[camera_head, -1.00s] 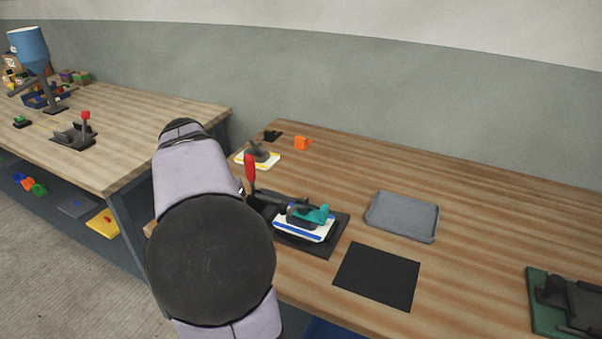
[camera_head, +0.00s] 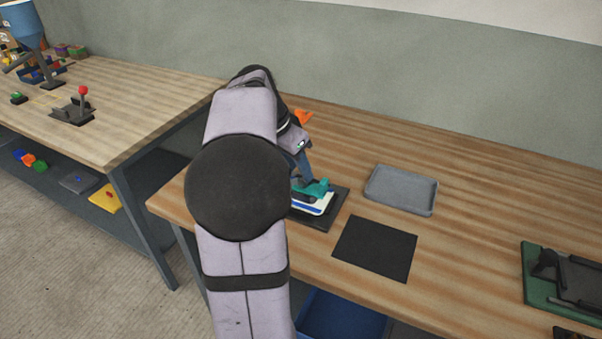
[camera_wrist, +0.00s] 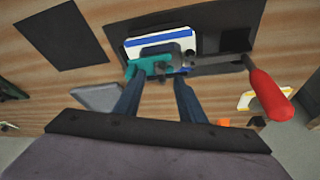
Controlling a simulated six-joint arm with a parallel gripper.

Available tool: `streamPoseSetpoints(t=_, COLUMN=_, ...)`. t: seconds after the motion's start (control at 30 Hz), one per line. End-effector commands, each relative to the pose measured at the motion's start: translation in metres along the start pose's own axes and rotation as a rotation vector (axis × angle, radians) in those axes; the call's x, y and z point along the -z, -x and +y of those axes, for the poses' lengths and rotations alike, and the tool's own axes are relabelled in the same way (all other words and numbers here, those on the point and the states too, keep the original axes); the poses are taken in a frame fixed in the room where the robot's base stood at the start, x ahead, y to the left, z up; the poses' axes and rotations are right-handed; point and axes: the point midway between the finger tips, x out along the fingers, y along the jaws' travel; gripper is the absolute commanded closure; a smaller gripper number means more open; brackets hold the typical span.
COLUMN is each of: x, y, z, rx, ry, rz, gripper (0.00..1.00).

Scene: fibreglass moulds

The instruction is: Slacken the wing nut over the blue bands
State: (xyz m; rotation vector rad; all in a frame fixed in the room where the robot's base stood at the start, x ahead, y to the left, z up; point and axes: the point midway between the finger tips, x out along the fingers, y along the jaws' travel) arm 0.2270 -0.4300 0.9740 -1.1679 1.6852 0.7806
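The white mould with blue bands (camera_head: 318,207) sits on a dark base plate (camera_head: 328,219), left of the grey tray; it also shows in the wrist view (camera_wrist: 132,44). A teal part (camera_head: 317,188), which looks like the wing nut, lies over it, and shows in the wrist view (camera_wrist: 146,66). My gripper (camera_head: 306,176) points down just above the teal part. In the wrist view my gripper (camera_wrist: 158,78) has its two fingers apart, their tips near the teal part; I cannot tell if they touch it. My arm hides the left part of the fixture.
A red-handled clamp lever (camera_wrist: 268,95) stands beside the mould. A yellow-banded mould (camera_wrist: 246,101) and an orange piece (camera_head: 303,116) lie further back. The grey tray (camera_head: 400,190) is empty, and a black mat (camera_head: 375,249) lies flat in front of it. A green fixture (camera_head: 545,290) stands far right.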

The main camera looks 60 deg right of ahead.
Motion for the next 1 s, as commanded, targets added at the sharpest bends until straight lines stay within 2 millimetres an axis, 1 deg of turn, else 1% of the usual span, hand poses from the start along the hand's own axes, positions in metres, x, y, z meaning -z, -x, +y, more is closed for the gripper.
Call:
streamPoseSetpoints(t=0.03, x=0.0, y=-0.007, z=0.001, rx=-0.003, ry=0.0, rz=-0.002, gripper=0.63)
streamPoseSetpoints(t=0.1, x=0.0, y=-0.016, z=0.001, rx=-0.003, ry=0.0, rz=-0.002, gripper=0.63)
streamPoseSetpoints(t=0.3, x=0.0, y=-0.03, z=0.0, rx=0.0, ry=0.0, rz=-0.001, gripper=0.63)
streamPoseSetpoints(t=0.63, x=0.0, y=-0.033, z=0.0, rx=0.001, ry=0.0, rz=-0.001, gripper=0.63)
streamPoseSetpoints(t=0.67, x=0.0, y=-0.033, z=0.0, rx=0.001, ry=0.0, rz=-0.001, gripper=0.68)
streamPoseSetpoints(t=0.7, x=0.0, y=-0.033, z=0.0, rx=0.001, ry=0.0, rz=-0.001, gripper=0.78)
streamPoseSetpoints(t=0.8, x=0.0, y=-0.033, z=0.0, rx=0.001, ry=0.0, rz=-0.001, gripper=1.0)
streamPoseSetpoints(t=1.0, x=-0.001, y=-0.033, z=0.0, rx=0.001, ry=0.001, rz=-0.001, gripper=1.0)
